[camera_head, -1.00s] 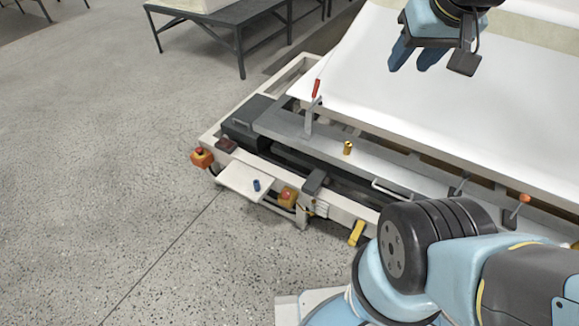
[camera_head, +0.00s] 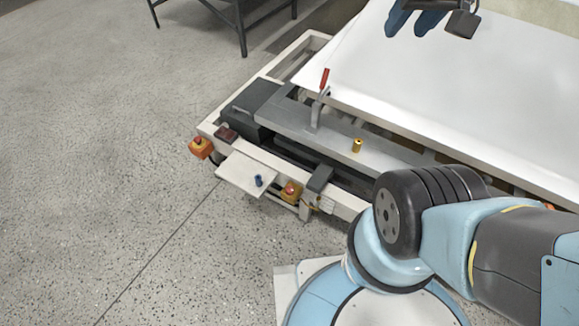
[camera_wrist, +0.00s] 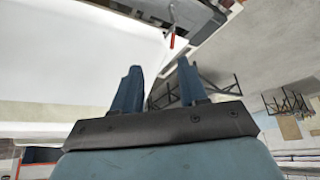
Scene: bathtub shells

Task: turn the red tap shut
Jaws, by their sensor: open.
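The red tap handle (camera_head: 324,79) is a short red lever on a grey clamp-like bracket (camera_head: 316,110) at the left corner of the white shell. It leans up and slightly right in the head view. It also shows in the wrist view as a small red stick at the top centre (camera_wrist: 172,40), beyond my fingertips. My gripper (camera_head: 411,30) is at the top edge of the head view, over the white shell, right of and well apart from the handle. Its two blue fingers stand apart and empty in the wrist view (camera_wrist: 159,68).
The white shell (camera_head: 450,90) lies on a pale frame with a grey rail (camera_head: 340,133) carrying a brass piece (camera_head: 357,146). A small shelf (camera_head: 240,175) holds a blue piece (camera_head: 259,180). An orange box with a red button (camera_head: 201,147) sits at the corner.

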